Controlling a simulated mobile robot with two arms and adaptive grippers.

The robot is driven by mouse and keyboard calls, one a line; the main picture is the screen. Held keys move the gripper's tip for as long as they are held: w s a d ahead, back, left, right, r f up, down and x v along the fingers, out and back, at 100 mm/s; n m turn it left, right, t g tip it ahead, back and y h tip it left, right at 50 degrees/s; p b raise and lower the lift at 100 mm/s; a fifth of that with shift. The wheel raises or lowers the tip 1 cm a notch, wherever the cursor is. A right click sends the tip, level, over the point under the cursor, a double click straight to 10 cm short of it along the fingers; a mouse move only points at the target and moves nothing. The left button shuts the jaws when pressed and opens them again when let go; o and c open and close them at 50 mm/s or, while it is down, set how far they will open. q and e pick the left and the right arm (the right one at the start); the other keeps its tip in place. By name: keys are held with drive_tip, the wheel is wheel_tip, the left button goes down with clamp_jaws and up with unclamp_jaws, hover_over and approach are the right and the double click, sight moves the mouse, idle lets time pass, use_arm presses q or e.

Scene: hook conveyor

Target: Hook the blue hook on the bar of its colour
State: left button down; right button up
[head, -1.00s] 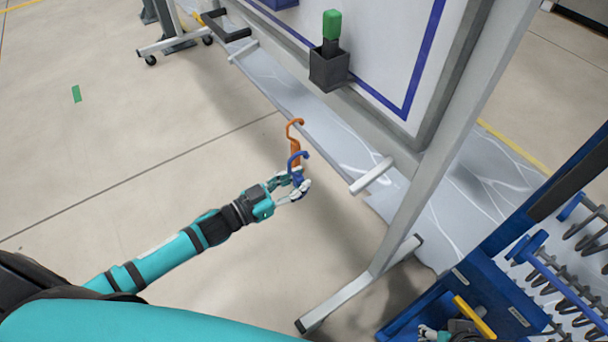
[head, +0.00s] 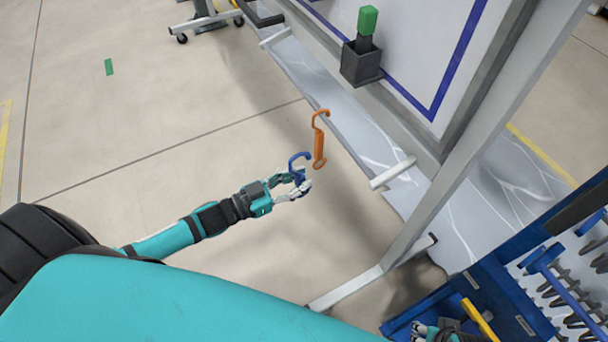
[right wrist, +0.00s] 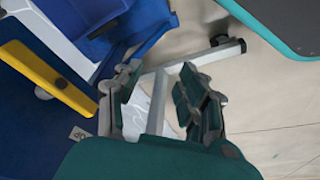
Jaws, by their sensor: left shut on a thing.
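My left gripper (head: 297,188) is shut on the blue hook (head: 298,164), out over the open floor. The hook stands up from the fingers with its curved end on top.
A white board (head: 425,60) on a grey metal frame stands at the upper right, with a dark box (head: 361,64) holding a green-topped thing. The blue rack (head: 490,285) with a yellow bar (head: 478,319) is at the lower right.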

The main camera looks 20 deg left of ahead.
use_arm(q)
drive_tip(key=shift+p+v, duration=0.4)
drive_tip(key=shift+v, duration=0.8)
use_arm(e)
drive_tip(key=shift+s+f, duration=0.1)
drive_tip(key=shift+f, duration=1.4)
use_arm(q)
drive_tip(key=shift+w, duration=0.1)
